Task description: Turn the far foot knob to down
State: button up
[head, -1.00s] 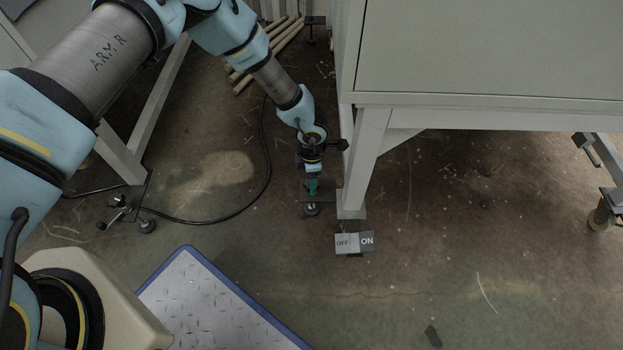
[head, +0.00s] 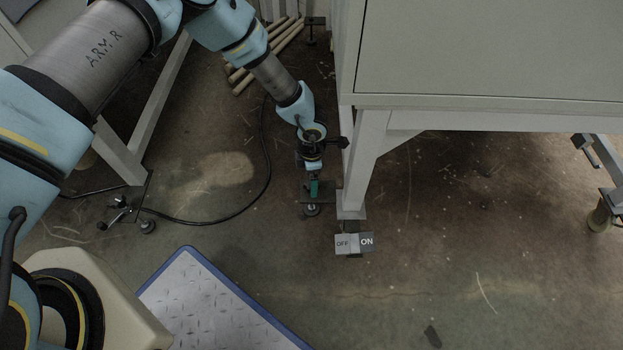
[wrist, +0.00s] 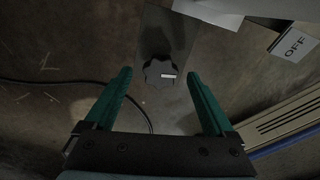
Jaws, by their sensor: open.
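In the wrist view a dark lobed knob (wrist: 157,73) with a short white mark on its right side sits on a dark flat plate (wrist: 168,30). My gripper (wrist: 159,72) is open, with one green finger to the left of the knob and one to the right in the picture. Neither finger visibly touches it. In the head view my gripper (head: 314,188) points down over the plate (head: 302,197) beside the cabinet leg. A round foot (head: 312,210) shows just below the plate. The knob's top is not clearly visible there.
The white cabinet leg (head: 362,165) stands close to the right of my gripper. An OFF/ON sign (head: 354,243) is near its base. A black cable (head: 268,165) curves over the floor to the left. A blue-edged tread plate (head: 215,310) lies in front.

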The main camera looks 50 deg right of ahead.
notch_tip(320, 180, up, 10)
jog(key=p, duration=0.2)
jog(key=shift+f+p, duration=0.15)
jog(key=shift+p, duration=0.2)
